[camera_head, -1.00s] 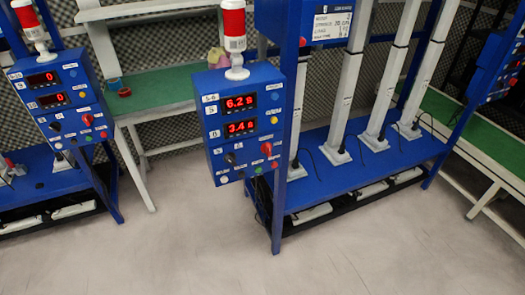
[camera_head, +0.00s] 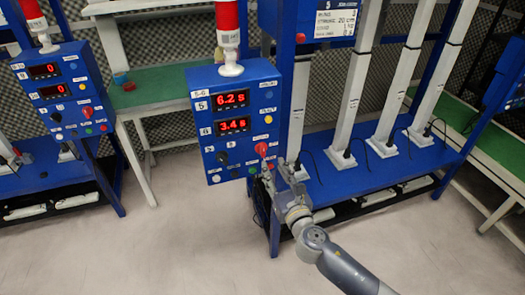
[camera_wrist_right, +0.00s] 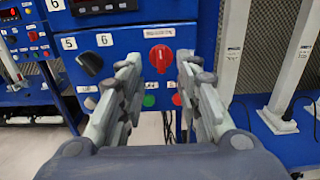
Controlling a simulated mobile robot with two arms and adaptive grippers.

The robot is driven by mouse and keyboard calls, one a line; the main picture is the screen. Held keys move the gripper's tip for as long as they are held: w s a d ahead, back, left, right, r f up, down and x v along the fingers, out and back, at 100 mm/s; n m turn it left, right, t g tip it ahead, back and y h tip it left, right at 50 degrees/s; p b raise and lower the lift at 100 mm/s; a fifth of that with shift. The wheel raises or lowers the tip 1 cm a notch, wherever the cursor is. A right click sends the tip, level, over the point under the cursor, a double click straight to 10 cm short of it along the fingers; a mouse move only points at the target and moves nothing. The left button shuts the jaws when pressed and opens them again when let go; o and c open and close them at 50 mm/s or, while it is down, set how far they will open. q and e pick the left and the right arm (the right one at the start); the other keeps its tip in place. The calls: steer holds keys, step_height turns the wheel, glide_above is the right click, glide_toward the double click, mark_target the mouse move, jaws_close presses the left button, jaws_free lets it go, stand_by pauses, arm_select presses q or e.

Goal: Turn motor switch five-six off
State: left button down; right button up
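The blue control box (camera_head: 238,125) labelled 5-6 hangs in the middle of the head view, with two lit red displays. Its red rotary knob (camera_head: 262,149) sits at the lower right of the panel. In the right wrist view the red knob (camera_wrist_right: 160,57) shows ahead, between the fingers. My right gripper (camera_head: 266,170) is just below and in front of the knob; in the wrist view the gripper (camera_wrist_right: 160,70) is open and empty, one finger on each side, and no contact is clear. My left gripper is not in view.
A black knob (camera_wrist_right: 90,63) is left of the red one. A green button (camera_wrist_right: 149,100) and a red button (camera_wrist_right: 177,99) sit below. A second blue control box (camera_head: 58,90) stands at the left. A blue rack (camera_head: 345,195) with white columns is at the right.

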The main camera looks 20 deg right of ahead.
mark_target(264, 150)
steer(key=w, duration=0.9)
steer(key=shift+w+a, duration=0.15)
steer(key=shift+w, duration=0.1)
steer(key=shift+c, duration=0.6)
jaws_close()
